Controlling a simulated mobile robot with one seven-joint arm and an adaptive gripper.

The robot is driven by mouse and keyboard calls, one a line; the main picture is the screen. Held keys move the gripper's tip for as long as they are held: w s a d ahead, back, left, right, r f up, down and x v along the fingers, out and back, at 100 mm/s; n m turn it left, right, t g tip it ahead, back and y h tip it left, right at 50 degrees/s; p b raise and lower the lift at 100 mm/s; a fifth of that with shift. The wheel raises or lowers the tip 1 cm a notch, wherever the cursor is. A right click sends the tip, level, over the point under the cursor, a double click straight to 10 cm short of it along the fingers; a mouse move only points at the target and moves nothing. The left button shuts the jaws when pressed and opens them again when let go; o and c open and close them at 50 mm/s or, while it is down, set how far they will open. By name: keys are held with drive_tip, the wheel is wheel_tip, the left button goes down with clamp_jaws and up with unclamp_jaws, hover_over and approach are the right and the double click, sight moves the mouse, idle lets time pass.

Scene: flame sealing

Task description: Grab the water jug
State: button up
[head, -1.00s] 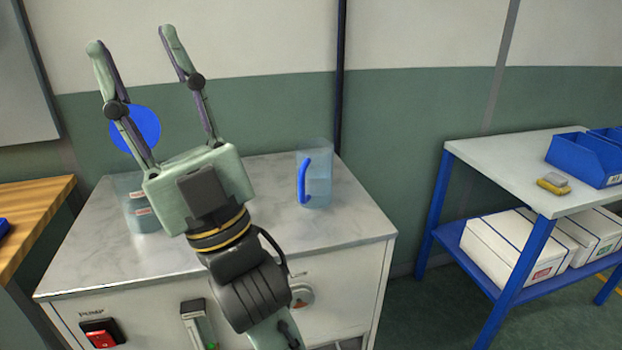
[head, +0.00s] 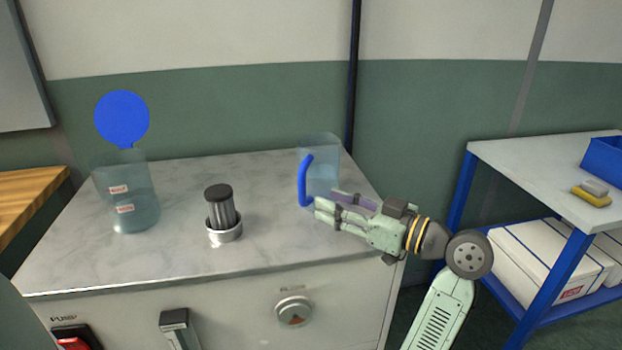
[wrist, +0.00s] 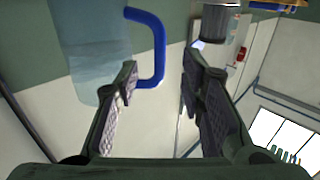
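The water jug is a clear pale-blue jug (head: 325,168) with a bright blue handle (head: 304,182) on its left. It stands upright at the back right of the marbled cabinet top. My gripper (head: 327,201) is at the right front of the jug, pointing left, with its fingertips close to the lower handle. In the wrist view the jug (wrist: 88,50) is at upper left, and its handle (wrist: 158,45) reaches toward the gap between my open fingers (wrist: 160,78). I cannot tell whether a finger touches the handle. The gripper holds nothing.
On the same cabinet top (head: 270,238) stand a fluted dark cylinder in a metal ring base (head: 222,212) and a clear labelled vessel (head: 127,195) with a blue disc (head: 121,118) above it. The front middle is clear. A blue-framed table (head: 545,160) is at right.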

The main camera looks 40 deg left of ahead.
sight(305, 189)
drive_tip(key=a, duration=0.3)
drive_tip(key=shift+s+r, duration=0.1)
drive_tip(key=shift+s, duration=0.05)
drive_tip(key=a+p, duration=0.1)
drive_tip(key=a, duration=0.2)
drive_tip(key=a+p, duration=0.1)
drive_tip(key=shift+s+a+r+p, duration=0.1)
drive_tip(key=shift+a+r+p, duration=0.05)
drive_tip(key=shift+r+p, duration=0.15)
drive_tip(key=shift+a+f, duration=0.15)
drive_tip(key=shift+a, duration=0.2)
clamp_jaws()
idle(0.4)
